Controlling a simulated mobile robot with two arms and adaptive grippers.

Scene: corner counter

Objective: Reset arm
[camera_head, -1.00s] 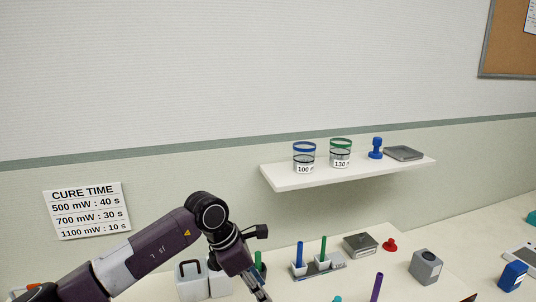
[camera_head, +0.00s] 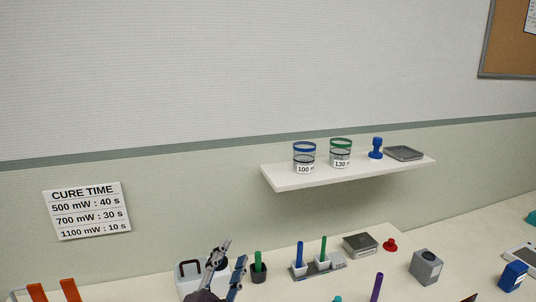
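My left gripper (camera_head: 230,264) shows at the bottom of the head view, left of the middle. Its two fingers point up and stand apart, with nothing seen between them. It is in front of a white container (camera_head: 190,280) with a dark handle and partly hides it. The rest of my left arm is mostly below the picture edge. My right gripper is not in view.
A wall shelf (camera_head: 320,179) holds two labelled jars, a blue stamp-like piece and a grey tray. On the counter stand a green stick in a dark cup (camera_head: 258,268), blue and green sticks in a rack (camera_head: 320,266), and a grey box (camera_head: 426,267).

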